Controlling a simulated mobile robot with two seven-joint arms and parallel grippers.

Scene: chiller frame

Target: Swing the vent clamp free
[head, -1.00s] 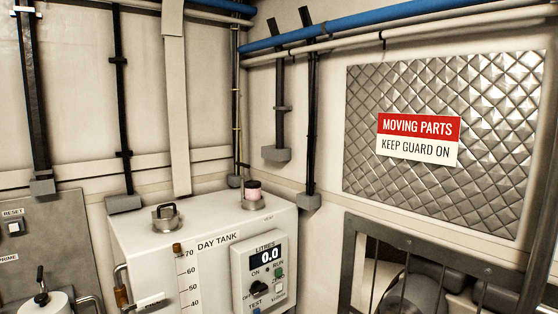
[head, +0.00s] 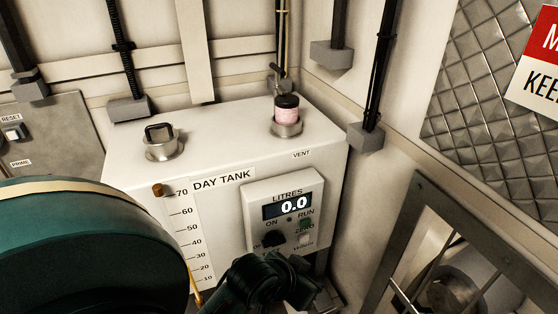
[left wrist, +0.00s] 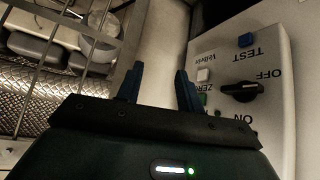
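The day tank (head: 225,130) is a white box with a vent on its top right, marked by a VENT label. The vent is a metal collar (head: 287,129) holding a pink cylinder with a dark cap (head: 287,107). A small grey fitting (head: 275,78) shows just behind it; I cannot tell whether it is the vent clamp. In the left wrist view my left gripper (left wrist: 160,86) has its two blue fingers apart with nothing between them, beside the control panel (left wrist: 240,85). In the head view, dark parts of my arm stand before the panel, fingers not discernible. My right gripper is not seen.
A second metal cap with a handle (head: 161,140) sits on the tank's top left. The panel (head: 285,215) reads 0.0. A barred guard frame (head: 405,225) stands at right. Conduits with grey boxes (head: 366,138) line the wall behind. The tank top between the caps is clear.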

